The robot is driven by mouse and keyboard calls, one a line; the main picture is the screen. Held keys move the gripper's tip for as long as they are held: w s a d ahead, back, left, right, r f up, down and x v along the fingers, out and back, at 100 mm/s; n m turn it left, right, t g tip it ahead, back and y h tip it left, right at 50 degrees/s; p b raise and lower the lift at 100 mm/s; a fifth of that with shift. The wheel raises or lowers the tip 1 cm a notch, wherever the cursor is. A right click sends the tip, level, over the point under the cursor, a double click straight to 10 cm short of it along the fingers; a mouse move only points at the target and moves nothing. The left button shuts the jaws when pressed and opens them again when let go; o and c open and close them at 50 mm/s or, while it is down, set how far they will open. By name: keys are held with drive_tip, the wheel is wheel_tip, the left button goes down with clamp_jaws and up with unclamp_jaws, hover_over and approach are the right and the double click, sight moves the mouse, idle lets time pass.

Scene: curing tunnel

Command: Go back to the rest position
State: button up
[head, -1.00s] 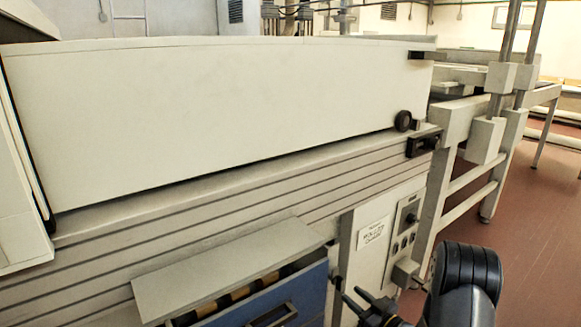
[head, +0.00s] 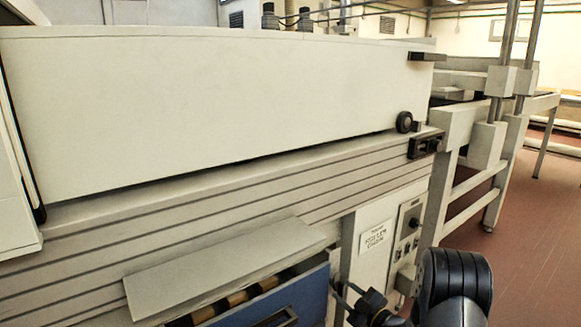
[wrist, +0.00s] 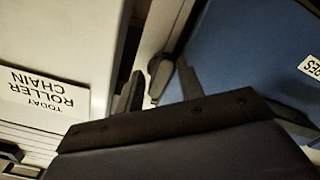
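My gripper (head: 345,290) is low in the head view, in front of the machine, between the blue drawer (head: 310,302) and the control panel (head: 405,240). In the wrist view my gripper (wrist: 158,88) has its two dark fingers spread apart, with nothing visibly held. A grey rounded part shows between the fingers, and seems to lie behind them. The blue drawer front also fills the right of the wrist view (wrist: 240,50). My arm's black joint covers the floor at the lower right of the head view.
A long cream hood (head: 210,95) covers the machine. A grey flap (head: 225,270) juts out above the open drawer, which holds brown rolls. A white sign (head: 376,237) is beside the panel; it reads "TODAY ROLLER CHAIN" in the wrist view. Red floor (head: 520,240) is clear at right.

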drive_tip(key=shift+n+b, duration=0.3)
drive_tip(key=shift+n, duration=1.1)
